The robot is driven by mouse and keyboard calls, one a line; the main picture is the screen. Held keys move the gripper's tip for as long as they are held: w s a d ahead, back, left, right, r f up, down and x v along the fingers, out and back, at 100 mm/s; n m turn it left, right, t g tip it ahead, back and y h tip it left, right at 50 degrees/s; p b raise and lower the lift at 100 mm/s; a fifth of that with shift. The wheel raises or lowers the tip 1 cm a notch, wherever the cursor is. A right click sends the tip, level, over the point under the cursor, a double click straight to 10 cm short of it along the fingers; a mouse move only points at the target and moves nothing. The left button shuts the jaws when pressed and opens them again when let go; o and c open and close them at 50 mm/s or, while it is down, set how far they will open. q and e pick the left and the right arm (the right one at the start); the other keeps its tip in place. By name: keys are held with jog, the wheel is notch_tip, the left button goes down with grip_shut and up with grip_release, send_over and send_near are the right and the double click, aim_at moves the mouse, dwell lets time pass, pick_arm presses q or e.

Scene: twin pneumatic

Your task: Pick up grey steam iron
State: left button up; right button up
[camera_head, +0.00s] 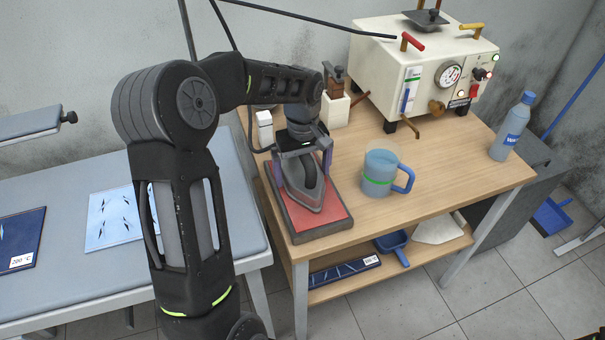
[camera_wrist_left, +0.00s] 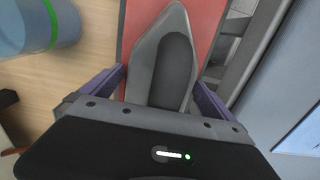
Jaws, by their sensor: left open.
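The grey steam iron (camera_head: 304,193) lies flat on a red rest pad with a dark frame (camera_head: 335,205), at the left end of the wooden table. Its pointed tip faces the front of the table. My left gripper (camera_head: 304,164) is over the rear of the iron, pointing down, with one finger on each side of the body. In the left wrist view the iron (camera_wrist_left: 163,62) lies between the two spread purple fingers (camera_wrist_left: 160,85), with gaps visible beside it. The gripper hides the iron's rear end. My right gripper is not in view.
A water jug with a blue handle (camera_head: 380,174) stands right of the pad. A cream steam boiler (camera_head: 425,70) is behind, a blue bottle (camera_head: 512,128) at the right edge. An ironing board (camera_head: 60,265) lies left. The table's front right is clear.

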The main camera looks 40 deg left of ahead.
pick_arm(q)
jog(key=c, duration=2)
jog(key=shift+w+r, duration=0.15)
jog(key=shift+r, duration=0.05)
